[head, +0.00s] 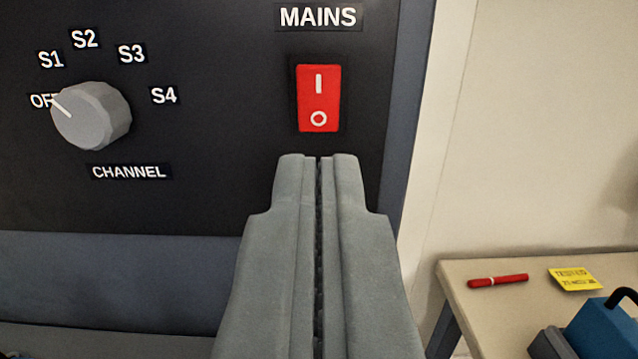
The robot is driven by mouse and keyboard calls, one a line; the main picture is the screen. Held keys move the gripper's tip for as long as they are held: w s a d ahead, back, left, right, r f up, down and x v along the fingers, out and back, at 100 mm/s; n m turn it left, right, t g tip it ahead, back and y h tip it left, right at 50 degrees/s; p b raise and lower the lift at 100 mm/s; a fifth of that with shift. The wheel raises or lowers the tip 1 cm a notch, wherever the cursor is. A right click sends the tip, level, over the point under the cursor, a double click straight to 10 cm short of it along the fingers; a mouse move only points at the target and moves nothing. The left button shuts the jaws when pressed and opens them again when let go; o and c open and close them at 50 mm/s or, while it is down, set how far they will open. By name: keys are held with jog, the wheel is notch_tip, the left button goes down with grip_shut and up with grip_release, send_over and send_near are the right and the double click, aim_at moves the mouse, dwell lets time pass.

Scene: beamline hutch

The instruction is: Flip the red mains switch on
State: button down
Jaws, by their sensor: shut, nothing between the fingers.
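The red mains switch (318,98) is a rocker set in the black panel, under the white-lettered MAINS label (318,17). It has a white "I" at the top and a white "O" at the bottom. Which half is pressed in, I cannot tell. My gripper (319,157) is shut and empty. Its fingertips show just below the switch in the picture, pointing toward the panel. The switch face is fully visible. How far the tips are from the panel is hard to tell.
A grey channel knob (92,117) sits at the left of the panel, its white pointer toward OFF. At the lower right, a table (465,318) holds a red marker (497,281), a yellow tag (573,279) and a blue object (603,330).

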aim_at(318, 74)
jog(key=w, duration=0.6)
jog(key=w+r, duration=0.1)
jog(key=w, duration=0.1)
jog(key=shift+w, duration=0.4)
jog(key=shift+w+r, duration=0.1)
jog(key=shift+w, duration=0.65)
jog(key=shift+w+r, duration=0.1)
